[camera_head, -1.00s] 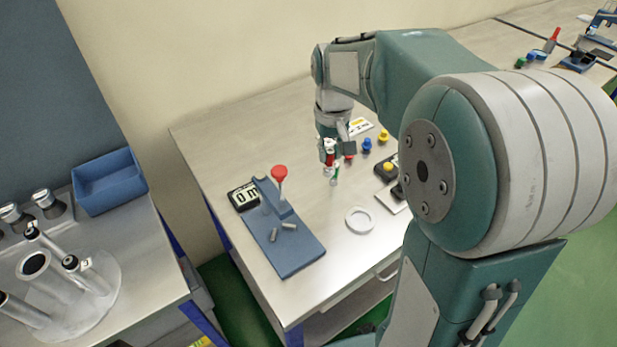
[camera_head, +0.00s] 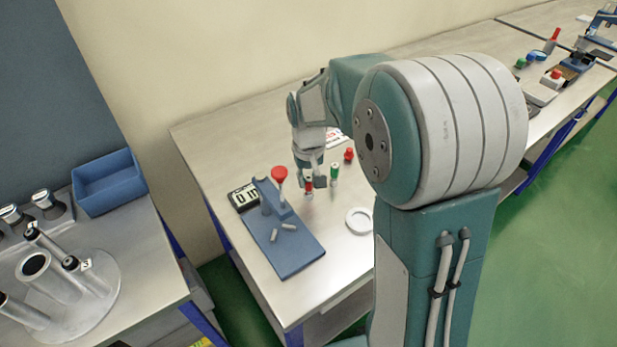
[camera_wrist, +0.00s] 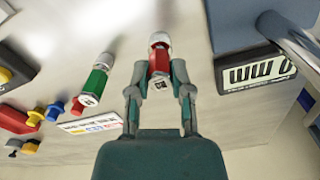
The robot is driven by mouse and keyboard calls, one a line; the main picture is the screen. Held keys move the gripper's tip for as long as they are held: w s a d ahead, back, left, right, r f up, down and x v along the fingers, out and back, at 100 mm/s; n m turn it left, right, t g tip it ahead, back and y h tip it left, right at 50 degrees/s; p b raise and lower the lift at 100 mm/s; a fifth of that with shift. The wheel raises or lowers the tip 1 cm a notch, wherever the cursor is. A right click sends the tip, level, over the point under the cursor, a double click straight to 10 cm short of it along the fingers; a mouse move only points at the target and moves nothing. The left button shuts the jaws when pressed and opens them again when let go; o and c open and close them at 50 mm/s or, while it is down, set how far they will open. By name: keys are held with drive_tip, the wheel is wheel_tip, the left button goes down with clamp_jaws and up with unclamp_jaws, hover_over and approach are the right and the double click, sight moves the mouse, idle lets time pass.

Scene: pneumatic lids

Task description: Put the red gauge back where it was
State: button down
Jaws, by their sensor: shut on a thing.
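The red gauge (camera_head: 309,187) has a red body with pale ends. My gripper (camera_wrist: 160,78) is shut on it, with one finger on each side of the red body in the wrist view (camera_wrist: 159,62). In the head view it is upright under my gripper, left of the green gauge and right of the blue stand; I cannot tell whether its lower end touches the table. The green gauge (camera_head: 334,173) stands apart on the table, and it also shows in the wrist view (camera_wrist: 97,80).
A blue stand (camera_head: 295,255) with a red-topped post (camera_head: 280,175) and a digital display (camera_head: 243,197) is close on the left. A white ring (camera_head: 359,220) lies to the right. Red and blue knobs (camera_wrist: 54,110) and a label card (camera_wrist: 90,123) lie beyond the green gauge.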

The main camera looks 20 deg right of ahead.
sight(308, 178)
drive_tip(key=c, duration=0.5)
unclamp_jaws()
drive_tip(key=shift+c, duration=0.2)
wheel_tip(308, 178, up, 11)
drive_tip(key=s+r+t, duration=0.2)
drive_tip(key=s+t, duration=0.3)
drive_tip(key=s, duration=1.6)
drive_tip(key=shift+r+t, duration=0.3)
drive_tip(key=shift+r, duration=0.05)
